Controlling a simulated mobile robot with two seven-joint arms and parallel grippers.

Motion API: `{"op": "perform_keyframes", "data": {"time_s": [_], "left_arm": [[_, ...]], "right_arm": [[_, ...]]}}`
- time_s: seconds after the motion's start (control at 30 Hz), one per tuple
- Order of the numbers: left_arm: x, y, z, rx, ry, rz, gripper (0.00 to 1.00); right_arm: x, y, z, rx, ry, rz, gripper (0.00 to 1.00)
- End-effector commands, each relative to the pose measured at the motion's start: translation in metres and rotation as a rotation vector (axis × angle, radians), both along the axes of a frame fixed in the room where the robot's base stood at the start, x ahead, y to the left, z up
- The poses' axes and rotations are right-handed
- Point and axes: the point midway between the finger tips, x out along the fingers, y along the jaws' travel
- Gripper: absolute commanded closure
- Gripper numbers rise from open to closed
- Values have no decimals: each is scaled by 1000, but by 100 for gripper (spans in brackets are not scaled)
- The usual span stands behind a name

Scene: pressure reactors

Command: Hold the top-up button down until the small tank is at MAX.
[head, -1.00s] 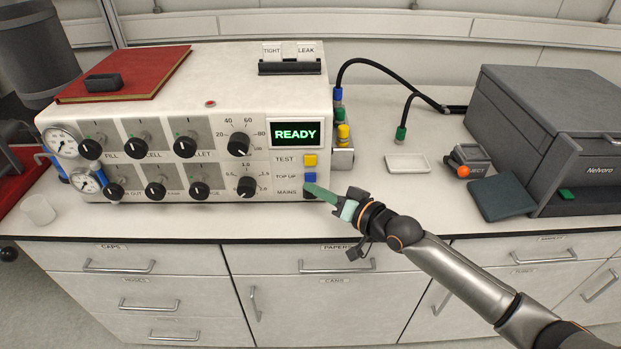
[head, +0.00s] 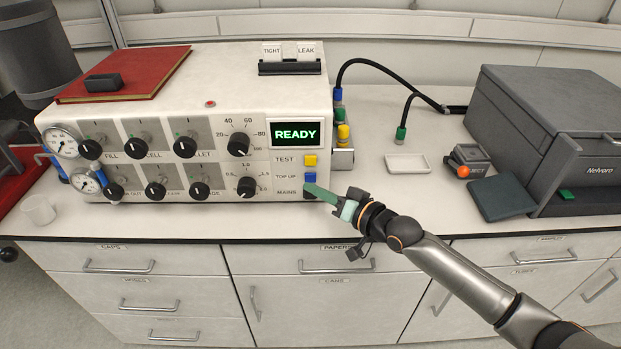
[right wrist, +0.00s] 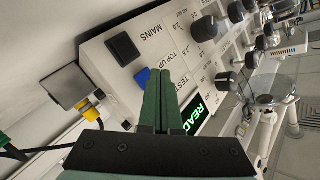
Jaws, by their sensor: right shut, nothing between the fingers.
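The blue top-up button (head: 310,177) is on the front of the white reactor unit, between the yellow TEST button and the dark MAINS switch. My right gripper (head: 308,187) is shut and empty, its green fingertips at the lower edge of the blue button. In the right wrist view the shut fingers (right wrist: 163,75) lie beside the blue button (right wrist: 142,76) and hide part of it. I cannot tell whether they touch or press it. The small tank and its MAX mark cannot be made out. My left gripper is not in view.
The yellow TEST button (head: 310,160) sits just above the blue one and the MAINS switch (head: 312,195) just below. The display (head: 295,133) reads READY in green. Two round gauges, the upper one (head: 62,142) included, are at the unit's left. A white dish (head: 407,163) lies on the bench.

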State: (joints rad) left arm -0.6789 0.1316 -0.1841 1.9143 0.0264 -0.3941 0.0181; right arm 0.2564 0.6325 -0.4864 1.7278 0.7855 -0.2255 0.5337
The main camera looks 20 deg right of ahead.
Motion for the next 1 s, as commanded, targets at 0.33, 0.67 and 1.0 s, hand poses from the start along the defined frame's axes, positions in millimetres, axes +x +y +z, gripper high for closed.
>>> {"op": "perform_keyframes", "data": {"time_s": [0.33, 0.67, 1.0], "left_arm": [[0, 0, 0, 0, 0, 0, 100], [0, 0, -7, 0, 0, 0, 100], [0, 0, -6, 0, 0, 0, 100]], "right_arm": [[0, 0, 0, 0, 0, 0, 100], [8, -2, 0, 0, 0, 0, 100], [8, -3, 0, 0, 0, 0, 100]]}}
